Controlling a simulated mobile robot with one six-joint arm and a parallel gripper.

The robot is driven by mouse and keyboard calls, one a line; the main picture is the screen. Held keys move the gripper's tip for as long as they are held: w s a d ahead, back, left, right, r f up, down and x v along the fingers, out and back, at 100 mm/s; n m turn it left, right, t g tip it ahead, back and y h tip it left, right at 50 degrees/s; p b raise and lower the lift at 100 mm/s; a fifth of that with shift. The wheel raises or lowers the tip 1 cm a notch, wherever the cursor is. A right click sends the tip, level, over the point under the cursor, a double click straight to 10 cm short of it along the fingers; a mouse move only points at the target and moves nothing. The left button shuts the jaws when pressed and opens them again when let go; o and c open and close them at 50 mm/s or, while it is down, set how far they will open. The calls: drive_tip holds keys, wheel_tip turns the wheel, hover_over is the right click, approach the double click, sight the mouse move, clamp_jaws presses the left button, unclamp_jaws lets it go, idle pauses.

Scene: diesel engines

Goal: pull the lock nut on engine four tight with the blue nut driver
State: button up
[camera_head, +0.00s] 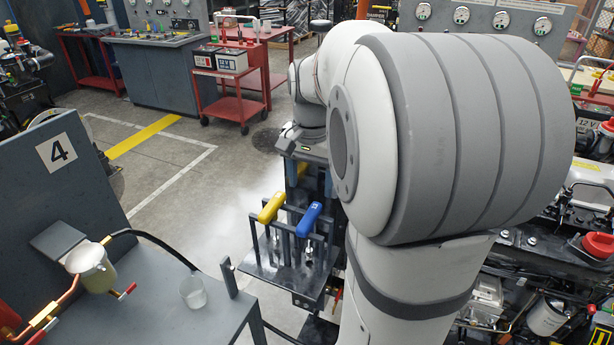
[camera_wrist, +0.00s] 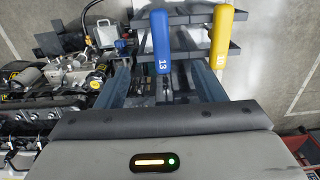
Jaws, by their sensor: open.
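The blue nut driver (camera_head: 310,219) stands upright in a dark rack beside a yellow driver. In the wrist view, the blue driver (camera_wrist: 161,45) has a handle marked 13. My gripper (camera_wrist: 160,82) is open, its two dark fingers apart, with the blue handle lined up between and beyond them. I cannot tell whether they touch it; nothing is gripped. In the head view my arm covers much of the right, and the gripper's fingertips are not clear. The number 4 plate (camera_head: 57,152) is on a grey panel at left. I cannot make out the lock nut.
The yellow driver (camera_head: 272,207) stands close left of the blue one in the head view. The rack (camera_head: 262,262) has a dark shelf. A red cart (camera_head: 241,105) stands behind.

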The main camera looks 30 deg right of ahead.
sight(310, 215)
wheel_tip(310, 215, down, 3)
drive_tip(key=shift+w+a+f+b, duration=0.1)
drive_tip(key=shift+w+b, duration=0.05)
drive_tip(key=shift+b, duration=0.85)
drive_tip(key=shift+f+b, duration=2.25)
drive_tip(key=shift+f, duration=0.9)
drive_tip(key=shift+c, duration=0.3)
clamp_jaws()
drive_tip(key=shift+r, duration=0.15)
wheel_tip(310, 215, up, 16)
drive_tip(key=p, duration=1.2)
drive_tip(key=shift+p, duration=0.35)
